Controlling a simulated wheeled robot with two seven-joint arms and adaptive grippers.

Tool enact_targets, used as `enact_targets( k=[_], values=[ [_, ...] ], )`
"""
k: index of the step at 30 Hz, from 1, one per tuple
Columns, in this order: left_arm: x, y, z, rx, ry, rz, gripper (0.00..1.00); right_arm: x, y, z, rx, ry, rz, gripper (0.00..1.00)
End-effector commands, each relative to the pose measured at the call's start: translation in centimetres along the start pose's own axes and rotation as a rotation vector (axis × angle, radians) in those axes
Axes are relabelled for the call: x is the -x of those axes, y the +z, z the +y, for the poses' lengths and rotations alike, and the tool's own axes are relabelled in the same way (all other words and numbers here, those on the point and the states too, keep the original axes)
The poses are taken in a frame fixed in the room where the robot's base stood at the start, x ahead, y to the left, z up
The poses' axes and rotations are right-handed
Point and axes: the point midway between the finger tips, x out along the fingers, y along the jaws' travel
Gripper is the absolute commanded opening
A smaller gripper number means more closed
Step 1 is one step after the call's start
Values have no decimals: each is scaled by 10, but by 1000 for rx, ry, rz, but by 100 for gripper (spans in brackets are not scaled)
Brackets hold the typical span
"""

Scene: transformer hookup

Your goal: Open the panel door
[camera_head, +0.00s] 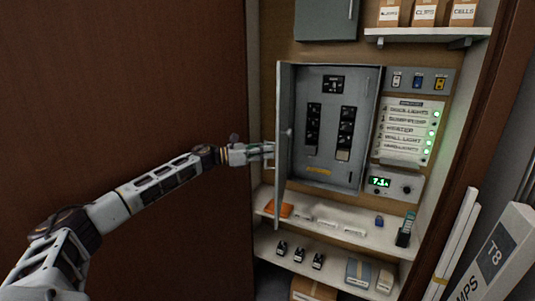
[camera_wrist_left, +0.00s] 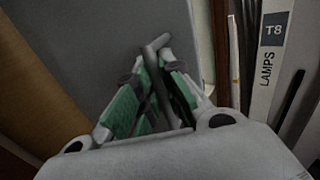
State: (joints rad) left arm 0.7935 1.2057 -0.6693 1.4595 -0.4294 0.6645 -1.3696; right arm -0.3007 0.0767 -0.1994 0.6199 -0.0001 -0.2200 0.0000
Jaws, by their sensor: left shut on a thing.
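The grey breaker panel (camera_head: 335,175) is on the back wall of the cabinet, its inside with black breakers in plain view. Its panel door (camera_head: 281,185) is hinged at the left and stands swung out, seen nearly edge-on. My left gripper (camera_head: 270,150) reaches in from the left and is at the door's outer face. In the left wrist view the green-padded fingers (camera_wrist_left: 157,95) are shut on the grey door handle (camera_wrist_left: 156,45), with the grey door face (camera_wrist_left: 100,40) behind. My right gripper is not in view.
A label board (camera_head: 408,130) with green lights and a meter (camera_head: 390,184) are right of the panel. A shelf (camera_head: 340,232) below holds an orange item and small parts. A large brown door (camera_head: 120,100) fills the left. A white T8 lamp box (camera_head: 495,255) stands at front right.

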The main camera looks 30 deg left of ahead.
Motion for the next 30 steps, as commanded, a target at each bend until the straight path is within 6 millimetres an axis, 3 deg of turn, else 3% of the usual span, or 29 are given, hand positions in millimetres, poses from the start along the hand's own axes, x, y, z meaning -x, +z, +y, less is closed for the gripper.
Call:
enact_targets(
  k=[4, 5, 10, 23, 30],
  values=[
    [0, -2, -2, 1, -4, 4, 0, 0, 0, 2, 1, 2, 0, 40],
    [0, -2, -2, 1, -4, 4, 11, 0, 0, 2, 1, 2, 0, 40],
    [0, -2, -1, 1, -3, 3, 32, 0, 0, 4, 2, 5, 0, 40],
    [0, 2, 0, -1, -1, 1, 32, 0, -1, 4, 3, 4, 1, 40],
    [0, 21, -1, -3, -1, 0, 32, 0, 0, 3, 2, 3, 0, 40]
  ],
)
